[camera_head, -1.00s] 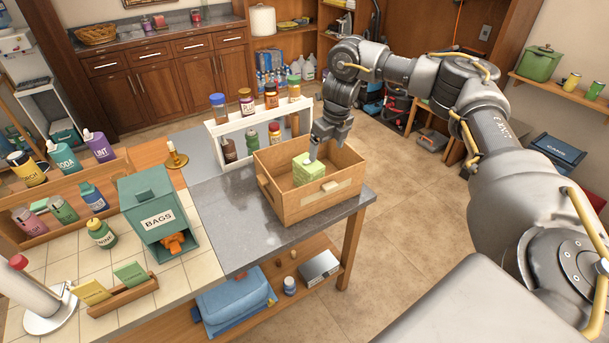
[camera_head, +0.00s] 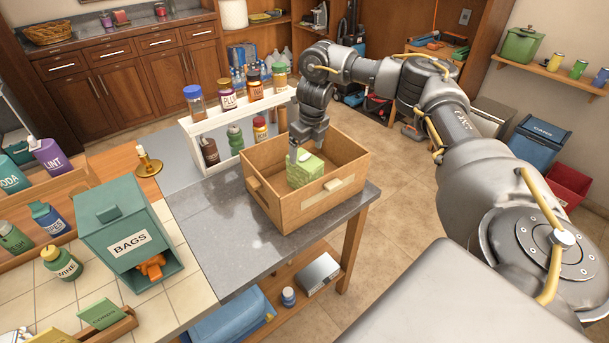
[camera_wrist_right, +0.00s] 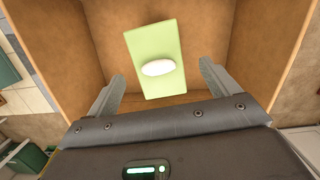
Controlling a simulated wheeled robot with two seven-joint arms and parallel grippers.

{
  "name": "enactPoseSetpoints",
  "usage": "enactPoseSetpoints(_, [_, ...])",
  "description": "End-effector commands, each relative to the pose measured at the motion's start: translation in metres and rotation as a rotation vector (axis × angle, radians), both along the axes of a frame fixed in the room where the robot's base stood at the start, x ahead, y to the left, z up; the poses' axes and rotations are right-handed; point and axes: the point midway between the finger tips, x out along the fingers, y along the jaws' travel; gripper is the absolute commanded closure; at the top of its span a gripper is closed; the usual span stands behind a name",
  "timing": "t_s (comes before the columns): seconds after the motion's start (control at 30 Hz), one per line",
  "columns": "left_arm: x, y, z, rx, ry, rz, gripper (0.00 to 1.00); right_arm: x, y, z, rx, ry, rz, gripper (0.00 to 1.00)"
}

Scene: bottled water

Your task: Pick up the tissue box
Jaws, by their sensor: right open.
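The tissue box is a light green box (camera_head: 305,171) with a white tissue tuft on top. My right gripper (camera_head: 300,153) is at the tissue box's top from above, pointing down into the crate. In the right wrist view its open fingers (camera_wrist_right: 163,78) stand to either side of the box's near end, with nothing clamped between them. My left gripper is out of view.
A white rack (camera_head: 214,125) with several bottles stands just behind the crate. A green BAGS dispenser (camera_head: 115,225) stands to the left on tiles. The grey counter (camera_head: 215,235) in front of the crate is bare.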

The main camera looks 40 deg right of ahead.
Motion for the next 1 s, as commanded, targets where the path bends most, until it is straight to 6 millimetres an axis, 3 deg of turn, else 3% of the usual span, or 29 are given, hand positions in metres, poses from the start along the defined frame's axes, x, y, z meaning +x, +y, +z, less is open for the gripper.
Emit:
enactPoseSetpoints(0.37, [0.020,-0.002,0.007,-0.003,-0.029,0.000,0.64,0.002,0.001,-0.019,0.000,0.000,0.000,0.13])
enactPoseSetpoints(0.53, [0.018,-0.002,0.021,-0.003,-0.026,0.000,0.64,0.002,0.002,-0.043,-0.001,0.003,0.000,0.13])
enactPoseSetpoints(0.7, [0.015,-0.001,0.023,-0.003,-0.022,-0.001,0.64,0.005,0.002,-0.063,0.000,0.000,-0.002,0.13])
enactPoseSetpoints(1.0, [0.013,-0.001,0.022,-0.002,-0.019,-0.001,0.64,0.006,0.003,-0.066,0.000,-0.002,-0.001,0.13])
